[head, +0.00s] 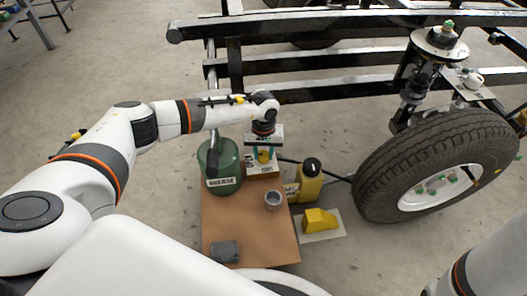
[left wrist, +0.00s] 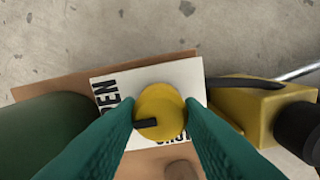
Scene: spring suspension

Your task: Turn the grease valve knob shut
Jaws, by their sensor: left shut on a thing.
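The yellow round valve knob (left wrist: 165,103) sits on a white plate (left wrist: 140,76) in the left wrist view. Its black pointer (left wrist: 146,123) points left in that view. The word on the plate's left ends in "PEN"; a second word at the lower edge is partly hidden by the knob and a finger. My left gripper (left wrist: 160,112) has its teal fingers on both sides of the knob, shut on it. In the head view the left gripper (head: 264,155) reaches down over the knob beside a green tank (head: 222,160) labelled GREASE. My right gripper is out of view.
The valve stands on a brown board (head: 232,230) with a small grey cup (head: 272,201) and a dark grey block (head: 225,251). A yellow canister (head: 310,184) and a yellow wedge (head: 319,221) stand to the right. A large tyre (head: 375,175) and black frame rails lie beyond.

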